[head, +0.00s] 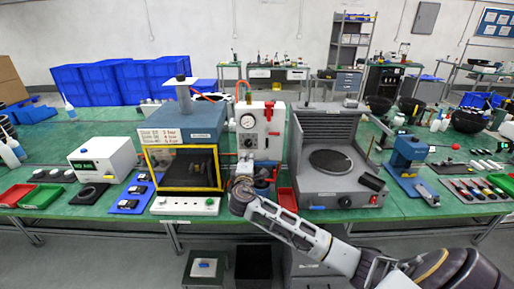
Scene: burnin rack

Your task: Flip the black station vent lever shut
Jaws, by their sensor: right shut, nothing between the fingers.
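A white station panel (259,118) stands upright on the green bench near the middle, with a round pressure gauge (247,121) on its face. A red handle (269,110) stands upright on the panel's right side. A small dark fitting (249,143) sits below the gauge; it is too small to tell if it is the black vent lever or how it is turned. My right gripper (244,183) is shut and empty in front of the panel's lower part. My wrist hides part of that area, and I cannot tell if the fingers touch anything. My left gripper is out of view.
A yellow-framed chamber (184,167) stands close on the panel's left. A grey machine with a round plate (330,161) stands on the right, with a red tray (287,198) between. A white button box (184,206) lies at the bench's front edge.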

